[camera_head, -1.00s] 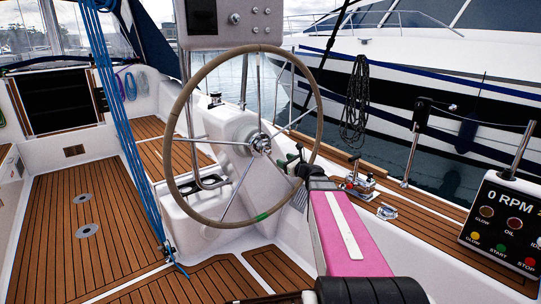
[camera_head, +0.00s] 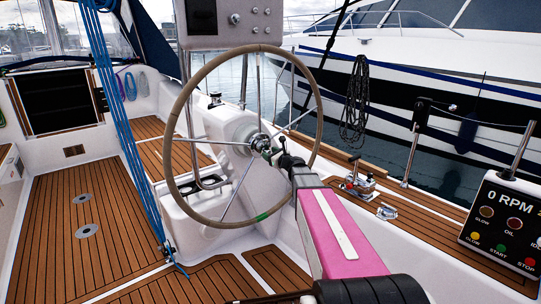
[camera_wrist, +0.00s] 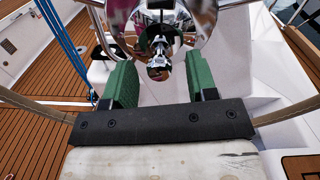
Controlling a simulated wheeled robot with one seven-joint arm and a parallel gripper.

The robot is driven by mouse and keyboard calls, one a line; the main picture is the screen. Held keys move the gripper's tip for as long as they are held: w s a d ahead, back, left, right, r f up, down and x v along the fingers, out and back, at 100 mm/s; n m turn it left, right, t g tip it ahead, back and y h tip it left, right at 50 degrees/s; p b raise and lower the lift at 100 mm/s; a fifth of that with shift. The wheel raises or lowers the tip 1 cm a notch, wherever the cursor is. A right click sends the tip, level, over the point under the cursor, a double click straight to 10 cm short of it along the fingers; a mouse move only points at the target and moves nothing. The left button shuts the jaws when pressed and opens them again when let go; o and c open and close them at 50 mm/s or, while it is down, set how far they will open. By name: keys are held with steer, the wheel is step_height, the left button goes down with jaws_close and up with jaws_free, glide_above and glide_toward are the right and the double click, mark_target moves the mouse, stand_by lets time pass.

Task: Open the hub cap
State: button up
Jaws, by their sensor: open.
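The hub cap (camera_wrist: 160,25) is a shiny chrome dome at the wheel's centre, at the top of the wrist view, with a small chrome knob or fitting (camera_wrist: 159,62) below its middle. In the head view the hub (camera_head: 259,141) is partly covered by my gripper. My gripper (camera_wrist: 160,78) is open, its two green fingers spread on either side of the small fitting. I see no finger touching it. In the head view my gripper (camera_head: 273,152) is right at the hub. The steering wheel (camera_head: 182,102) has a tan rim and thin metal spokes.
The wheel rim surrounds my gripper, and a white pedestal (camera_head: 230,128) stands behind it. Blue ropes (camera_head: 120,110) hang at the left. A winch-like fitting (camera_head: 357,183) and a control panel (camera_head: 505,225) are at the right. Wooden deck is clear at the left.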

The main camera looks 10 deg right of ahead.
jaws_close()
stand_by(2.7)
jaws_free()
steer(key=shift+s, duration=0.1)
steer(key=v, duration=1)
steer(key=shift+s+d, duration=0.25)
steer(key=shift+r, duration=0.1)
